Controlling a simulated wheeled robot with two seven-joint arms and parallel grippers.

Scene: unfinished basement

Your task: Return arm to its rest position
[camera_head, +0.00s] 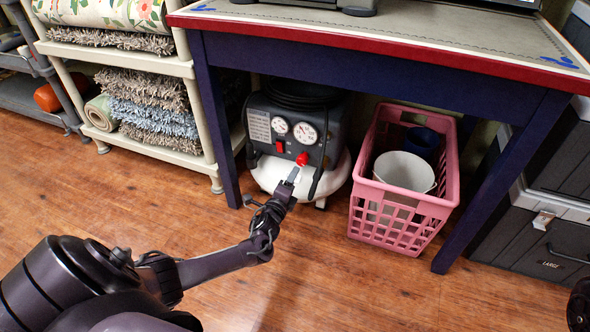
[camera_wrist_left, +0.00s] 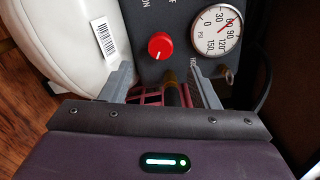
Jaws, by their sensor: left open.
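My left arm reaches from the lower left across the floor to the air compressor (camera_head: 325,150) under the table. My left gripper (camera_head: 294,174) is close in front of the compressor's panel, just below its red knob (camera_head: 302,159). In the left wrist view the two grey fingers of the left gripper (camera_wrist_left: 162,75) are spread apart with nothing held. The red knob (camera_wrist_left: 160,46) shows just beyond the gap between the fingertips, and a pressure gauge (camera_wrist_left: 217,30) is to its right. My right gripper is not in view.
The blue table (camera_head: 370,60) stands over the compressor, its left leg (camera_head: 214,130) near my gripper. A pink crate (camera_head: 400,225) with a white bucket (camera_head: 404,170) is to the right. A shelf (camera_head: 180,68) with rugs is left, and dark cases (camera_head: 535,235) are right. Open wooden floor lies in front.

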